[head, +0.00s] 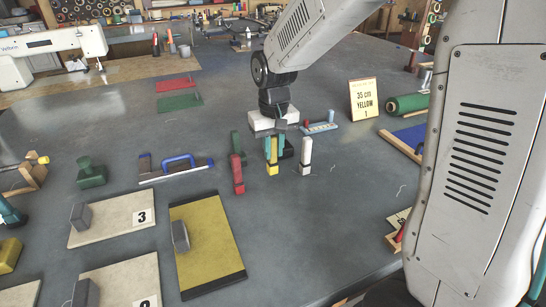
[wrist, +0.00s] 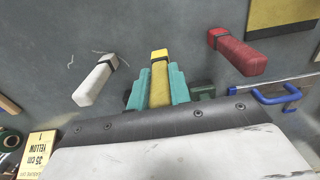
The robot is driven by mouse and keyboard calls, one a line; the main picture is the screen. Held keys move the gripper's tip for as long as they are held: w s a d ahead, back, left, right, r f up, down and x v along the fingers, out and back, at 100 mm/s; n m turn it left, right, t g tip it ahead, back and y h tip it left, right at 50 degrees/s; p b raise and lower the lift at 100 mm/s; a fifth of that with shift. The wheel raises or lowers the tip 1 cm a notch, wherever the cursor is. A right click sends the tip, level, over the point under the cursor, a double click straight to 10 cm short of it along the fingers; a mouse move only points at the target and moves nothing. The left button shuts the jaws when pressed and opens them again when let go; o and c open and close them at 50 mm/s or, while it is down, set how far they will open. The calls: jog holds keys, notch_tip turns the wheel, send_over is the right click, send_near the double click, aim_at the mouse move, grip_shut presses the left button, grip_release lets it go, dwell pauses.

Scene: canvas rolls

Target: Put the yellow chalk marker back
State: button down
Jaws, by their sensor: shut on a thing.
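The yellow chalk marker (head: 272,168) is upright between the teal fingers of my gripper (head: 274,150), with its lower end low over the grey table. I cannot tell whether it touches the table. In the wrist view the marker (wrist: 160,70) runs out between both fingers (wrist: 160,92), which are shut on it. A white marker (head: 305,157) stands to its right and a red marker (head: 237,175) to its left. A green block-like piece (head: 236,146) stands behind the red one. A dark piece beside my fingers is partly hidden.
A pale blue tray (head: 322,128) lies behind the markers. A sign (head: 363,99) reads "35 cm YELLOW 1". A blue-handled tool (head: 178,166) lies left, and a yellow canvas piece (head: 208,240) with a grey weight lies in front. Bare table lies right of the white marker.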

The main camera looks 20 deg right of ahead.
aim_at(274, 163)
jog(key=shift+f, duration=1.45)
jog(key=shift+f, duration=0.1)
jog(key=c, duration=1.3)
grip_release()
notch_tip(274, 163, up, 12)
jog(key=shift+s+r, duration=0.1)
jog(key=shift+t, duration=0.5)
jog(key=s+d, duration=0.1)
jog(key=s, duration=0.8)
jog(key=s+d, duration=0.1)
jog(key=s, duration=0.7)
jog(key=s+d+r, duration=0.1)
jog(key=s, duration=0.8)
jog(key=shift+s, duration=0.35)
